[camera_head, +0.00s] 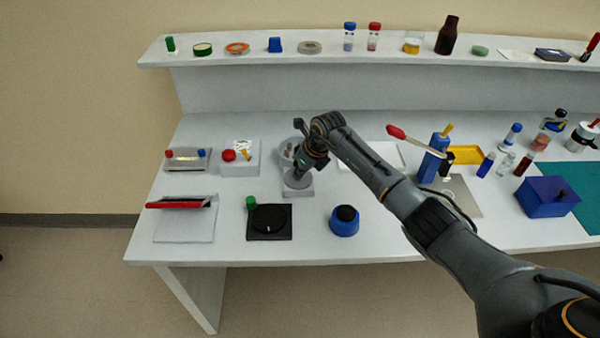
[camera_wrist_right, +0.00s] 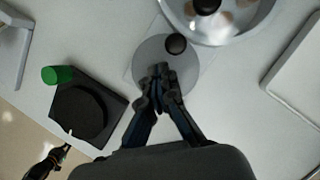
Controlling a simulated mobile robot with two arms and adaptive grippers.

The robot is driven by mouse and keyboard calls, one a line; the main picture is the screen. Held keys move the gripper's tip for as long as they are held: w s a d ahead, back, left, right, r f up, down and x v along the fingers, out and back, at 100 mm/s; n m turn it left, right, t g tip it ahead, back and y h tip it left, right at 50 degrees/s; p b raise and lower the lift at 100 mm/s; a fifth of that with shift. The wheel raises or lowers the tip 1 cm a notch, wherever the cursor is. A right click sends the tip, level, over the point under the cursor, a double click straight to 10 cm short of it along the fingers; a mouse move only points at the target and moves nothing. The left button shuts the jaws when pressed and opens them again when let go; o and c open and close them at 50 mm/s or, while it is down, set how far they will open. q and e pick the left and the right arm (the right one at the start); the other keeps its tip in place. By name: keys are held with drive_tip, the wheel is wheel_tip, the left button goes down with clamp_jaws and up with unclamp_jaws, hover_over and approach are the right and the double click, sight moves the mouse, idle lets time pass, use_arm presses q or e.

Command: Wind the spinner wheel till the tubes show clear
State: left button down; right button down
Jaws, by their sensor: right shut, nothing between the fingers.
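The spinner has a grey base (camera_head: 299,192) with a flat grey wheel (camera_wrist_right: 152,60). A dark knob (camera_wrist_right: 176,43) stands near the wheel's rim. Behind the wheel is a round metal bowl (camera_wrist_right: 258,22) with tubes around a dark hub (camera_wrist_right: 206,5); my arm partly hides this bowl (camera_head: 286,150) in the head view. The tubes' contents are too small to judge. My right gripper (camera_wrist_right: 164,72) is shut and empty, its tips over the wheel, just short of the knob. I cannot tell whether they touch.
A black plate with a dark disc (camera_head: 269,219) and green knob (camera_head: 251,202) lies to the left. A blue round pot (camera_head: 344,221) stands at front right. A white tray (camera_head: 372,156) is behind my right forearm. The bench between the black plate and pot is clear.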

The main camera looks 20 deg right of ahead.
drive_tip(key=shift+s+d+f+m+h, duration=0.15)
drive_tip(key=shift+f+m+h, duration=0.2)
drive_tip(key=shift+m, duration=0.6)
drive_tip(key=shift+s+d+f+m+h, duration=0.15)
drive_tip(key=shift+m+h, duration=0.3)
drive_tip(key=shift+m, duration=0.5)
idle(1.1)
drive_tip(key=c, duration=1.3)
unclamp_jaws()
drive_tip(key=o, duration=0.7)
drive_tip(key=shift+w+f, duration=0.15)
drive_tip(key=shift+f, duration=0.05)
drive_tip(key=o, duration=0.6)
drive_tip(key=shift+w+a+r, duration=0.1)
drive_tip(key=shift+r, duration=0.2)
drive_tip(key=shift+a+r, duration=0.1)
drive_tip(key=shift+r, duration=0.35)
drive_tip(key=v, duration=1.1)
drive_tip(key=shift+s, duration=0.35)
